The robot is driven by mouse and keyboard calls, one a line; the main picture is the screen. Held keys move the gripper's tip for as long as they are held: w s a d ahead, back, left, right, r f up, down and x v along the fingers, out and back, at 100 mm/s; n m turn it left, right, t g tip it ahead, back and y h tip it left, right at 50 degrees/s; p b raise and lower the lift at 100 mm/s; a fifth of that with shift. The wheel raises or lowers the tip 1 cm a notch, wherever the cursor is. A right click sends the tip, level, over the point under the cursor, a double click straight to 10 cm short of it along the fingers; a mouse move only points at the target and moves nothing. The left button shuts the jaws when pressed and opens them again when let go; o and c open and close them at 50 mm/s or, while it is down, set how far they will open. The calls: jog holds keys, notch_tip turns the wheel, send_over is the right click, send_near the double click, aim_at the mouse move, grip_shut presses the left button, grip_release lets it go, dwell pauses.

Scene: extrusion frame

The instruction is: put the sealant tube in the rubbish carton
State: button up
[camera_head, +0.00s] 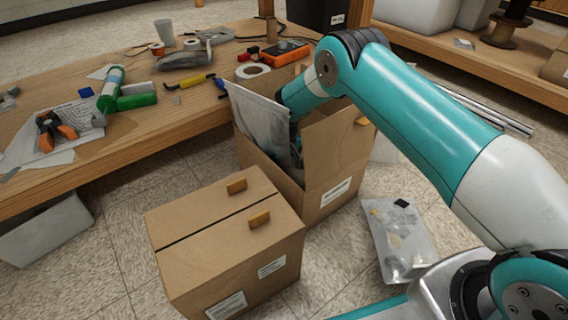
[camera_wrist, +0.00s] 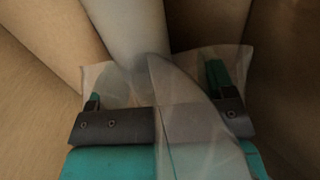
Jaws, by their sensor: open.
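A green and white tube (camera_head: 111,87), which looks like the sealant tube, lies on the wooden table at the left, beside a green block. An open cardboard carton (camera_head: 318,188), apparently the rubbish carton, stands on the floor by the table. My arm reaches down into it, and its end is hidden there in the head view. In the wrist view my gripper (camera_wrist: 155,92) is open, with a translucent sheet (camera_wrist: 185,112) across its fingers. A pale grey cylinder (camera_wrist: 128,28) and brown surfaces lie beyond; I cannot tell what the cylinder is.
A closed carton (camera_head: 225,235) stands in front of the open one. A clear bag of small parts (camera_head: 396,238) lies on the floor to the right. A grey sheet (camera_head: 262,120) sticks up from the open carton's left side. Tools and tape rolls clutter the table (camera_head: 160,130).

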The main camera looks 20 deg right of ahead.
notch_tip(320, 180, up, 11)
jog(key=p, duration=0.6)
notch_tip(320, 180, up, 13)
jog(key=y, duration=0.1)
send_over(284, 162)
jog(key=s+a, duration=0.2)
jog(key=s, duration=0.2)
jog(key=s+r+n+y, duration=0.1)
jog(key=s+r, duration=1)
jog(key=r, duration=0.1)
jog(key=s+r+y, duration=0.1)
jog(key=s+r, duration=0.2)
jog(key=s, duration=0.8)
jog(key=s+r+n+y, duration=0.1)
jog(key=s+r, duration=0.3)
jog(key=s, duration=0.7)
jog(key=shift+s, duration=0.4)
jog(key=shift+d, duration=0.15)
